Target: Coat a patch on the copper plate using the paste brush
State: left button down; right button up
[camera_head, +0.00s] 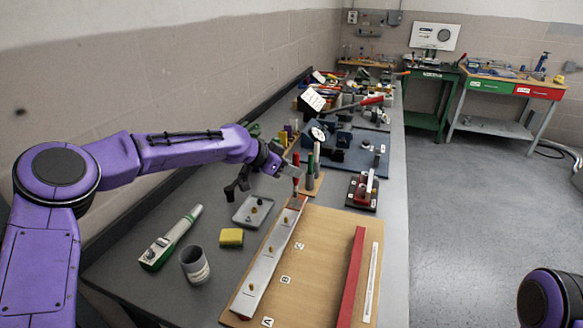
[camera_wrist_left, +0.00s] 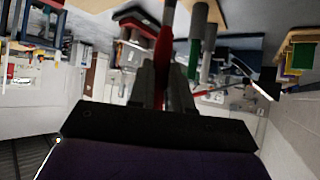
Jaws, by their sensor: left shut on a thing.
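My left gripper (camera_head: 284,168) is over the bench near the back end of the wooden board (camera_head: 318,262). It is shut on a slim red-handled tool, which looks like the paste brush (camera_wrist_left: 163,48); its bristles are not clear. The red tool (camera_head: 296,184) hangs beside a small wooden stand (camera_head: 312,186) holding green and grey upright tools. A long grey metal bar (camera_head: 262,270) with several brownish spots lies along the board's left side, by letter labels. I cannot tell whether it is the copper plate. My right gripper is out of view.
Blue fixtures (camera_head: 355,150) crowd the bench behind.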

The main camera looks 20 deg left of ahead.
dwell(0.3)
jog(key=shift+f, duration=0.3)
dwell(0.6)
